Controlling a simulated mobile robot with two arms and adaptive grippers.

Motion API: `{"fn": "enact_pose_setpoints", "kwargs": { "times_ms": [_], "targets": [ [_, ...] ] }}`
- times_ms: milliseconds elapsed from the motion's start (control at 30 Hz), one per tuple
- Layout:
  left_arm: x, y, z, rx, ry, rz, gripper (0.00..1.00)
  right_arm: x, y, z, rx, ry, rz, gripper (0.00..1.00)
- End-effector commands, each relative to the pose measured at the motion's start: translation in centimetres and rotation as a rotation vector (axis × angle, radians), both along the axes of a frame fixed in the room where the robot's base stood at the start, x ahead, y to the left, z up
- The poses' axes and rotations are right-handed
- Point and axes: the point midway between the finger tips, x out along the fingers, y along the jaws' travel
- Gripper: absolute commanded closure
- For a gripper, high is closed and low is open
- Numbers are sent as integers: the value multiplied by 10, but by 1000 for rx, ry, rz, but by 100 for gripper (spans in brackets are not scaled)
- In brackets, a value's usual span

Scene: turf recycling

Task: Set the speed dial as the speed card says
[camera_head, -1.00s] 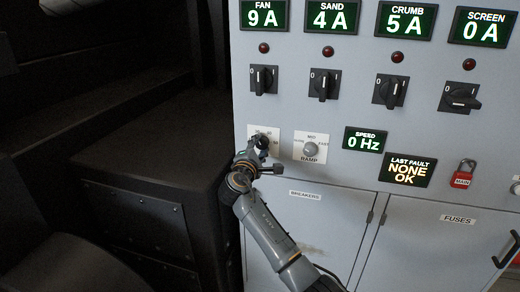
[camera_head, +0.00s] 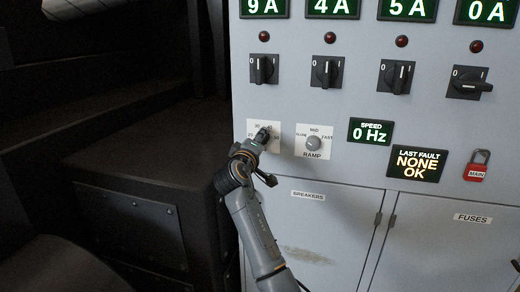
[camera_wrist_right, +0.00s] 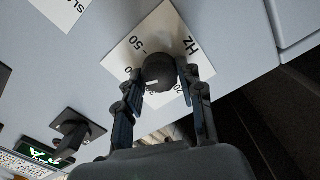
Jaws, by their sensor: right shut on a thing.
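The speed dial is a round black knob (camera_wrist_right: 160,72) with a white mark, on a white plate (camera_wrist_right: 130,40) lettered HZ and 50. In the head view the plate (camera_head: 253,147) is at the panel's lower left, partly covered by my right gripper (camera_head: 264,134). In the right wrist view my right gripper (camera_wrist_right: 163,88) has one finger on each side of the knob and is shut on it. The white mark lies on the knob's lower left in that view; which number it meets is unclear. The speed display (camera_head: 370,131) reads 0 Hz. No speed card is discernible. My left gripper is not in view.
The ramp dial (camera_head: 314,143) is just right of the speed dial. Several black switches, one being the fan switch (camera_head: 264,69), sit above. A red padlock (camera_head: 475,166) hangs at right. The breakers door (camera_head: 330,220) is below. Dark machinery fills the left.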

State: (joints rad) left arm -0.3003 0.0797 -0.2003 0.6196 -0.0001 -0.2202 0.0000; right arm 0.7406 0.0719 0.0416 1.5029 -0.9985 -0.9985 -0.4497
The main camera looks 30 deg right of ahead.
Motion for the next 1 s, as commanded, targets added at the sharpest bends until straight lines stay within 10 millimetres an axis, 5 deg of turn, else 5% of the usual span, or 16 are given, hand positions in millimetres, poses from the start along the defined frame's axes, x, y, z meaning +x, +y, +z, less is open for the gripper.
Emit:
{"fn": "enact_pose_setpoints", "kwargs": {
  "times_ms": [833,867,1000],
  "targets": [
    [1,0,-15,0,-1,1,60,0,1,-1,92,-102,2,94],
    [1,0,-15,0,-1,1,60,0,1,-1,91,-101,2,58],
    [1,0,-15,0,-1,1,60,0,1,-1,90,-102,1,39]
  ]
}}
